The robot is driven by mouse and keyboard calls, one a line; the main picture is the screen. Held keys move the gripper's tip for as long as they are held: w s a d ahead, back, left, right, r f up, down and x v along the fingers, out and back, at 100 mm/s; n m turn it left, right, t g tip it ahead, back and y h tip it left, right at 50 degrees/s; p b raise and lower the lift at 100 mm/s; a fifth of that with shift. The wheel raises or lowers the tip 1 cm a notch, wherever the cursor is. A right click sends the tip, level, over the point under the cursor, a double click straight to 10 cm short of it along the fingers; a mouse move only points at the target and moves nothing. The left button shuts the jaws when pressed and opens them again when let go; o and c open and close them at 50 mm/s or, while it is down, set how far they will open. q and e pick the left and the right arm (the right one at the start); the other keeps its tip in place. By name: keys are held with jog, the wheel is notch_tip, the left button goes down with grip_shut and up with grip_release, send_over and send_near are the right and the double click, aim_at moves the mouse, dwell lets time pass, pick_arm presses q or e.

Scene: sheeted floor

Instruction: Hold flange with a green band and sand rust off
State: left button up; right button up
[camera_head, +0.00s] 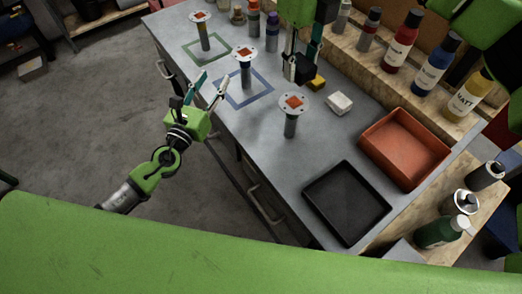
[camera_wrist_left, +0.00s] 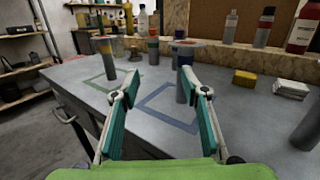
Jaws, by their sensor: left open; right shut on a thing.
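Three flanges stand upright on grey posts, each with an orange-brown rust patch on top: a far one (camera_head: 202,33) at the green square, a middle one (camera_head: 246,73) at the blue square, and a near one (camera_head: 290,122). Band colours are too small to tell surely in the head view. My left gripper (camera_head: 208,86) is open and empty, left of the middle flange; in the left wrist view the middle flange (camera_wrist_left: 185,80) stands beyond its spread fingers. My right gripper (camera_head: 303,56) is shut on a dark block (camera_head: 303,70) above the bench, behind the near flange.
A yellow block (camera_head: 318,83) and a white block (camera_head: 339,103) lie on the bench (camera_head: 250,130). A red tray (camera_head: 405,145) and a black tray (camera_head: 345,205) are at the right. Several bottles line the back shelf, including a red one (camera_head: 401,42).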

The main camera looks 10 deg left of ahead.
aim_at(287, 126)
pick_arm(q)
jog(key=s+d+f+m+h, duration=0.1)
jog(key=s+d, duration=0.1)
jog(key=s+d+f, duration=0.1)
jog(key=s+d, duration=0.1)
jog(key=d, duration=0.1)
jog(key=s+d+f+m+g+h, duration=0.1)
jog(key=s+d, duration=0.1)
jog(key=d, duration=0.1)
jog(key=shift+s+m+h, duration=0.3)
jog(key=shift+s, duration=0.05)
jog(key=s+d+h, duration=0.1)
jog(key=s+d, duration=0.1)
jog(key=s, duration=0.1)
jog(key=s+d+f+m+g+h, duration=0.1)
jog(key=s+d, duration=0.2)
jog(key=s+d+f+m+g+h, duration=0.1)
jog(key=s+d, duration=0.2)
jog(key=shift+s+d, duration=0.15)
jog(key=shift+s, duration=0.2)
jog(key=shift+d, duration=0.15)
jog(key=x, duration=1.1)
jog(key=shift+w+d, duration=0.2)
jog(key=shift+w, duration=0.15)
grip_shut()
